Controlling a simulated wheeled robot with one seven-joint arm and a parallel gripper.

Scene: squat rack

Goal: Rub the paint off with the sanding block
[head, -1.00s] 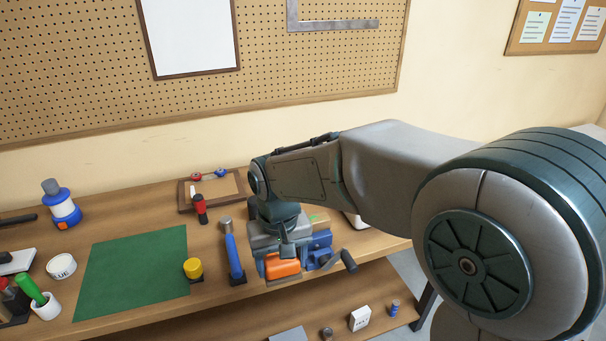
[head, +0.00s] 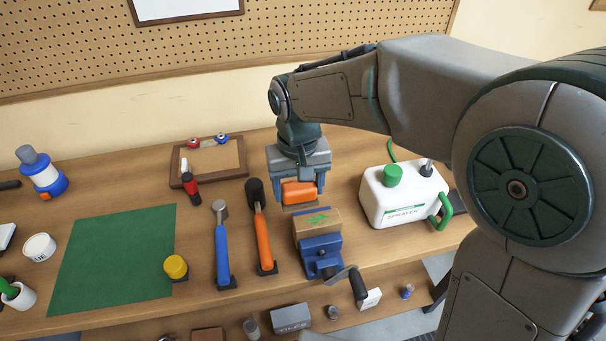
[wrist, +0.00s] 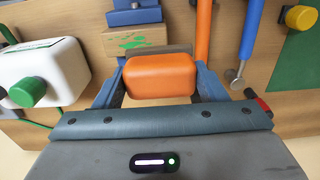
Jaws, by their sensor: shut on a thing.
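My gripper (head: 299,190) is shut on the orange sanding block (head: 298,192), above the bench just behind the vise. In the wrist view the sanding block (wrist: 160,76) sits between the two blue fingers, with a grey-brown edge on its far side. A wooden block (head: 318,222) with green paint marks (head: 319,219) on its top is held in the blue vise (head: 322,255). In the wrist view the green paint (wrist: 131,41) shows just beyond the sanding block. I cannot tell whether the sanding block touches the wood.
A white sprayer (head: 400,200) stands right of the vise. An orange-handled mallet (head: 262,225) and a blue-handled hammer (head: 221,240) are close on the left. A yellow-lidded jar (head: 175,267) stands at the green mat (head: 110,262). A wooden frame (head: 208,165) lies behind.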

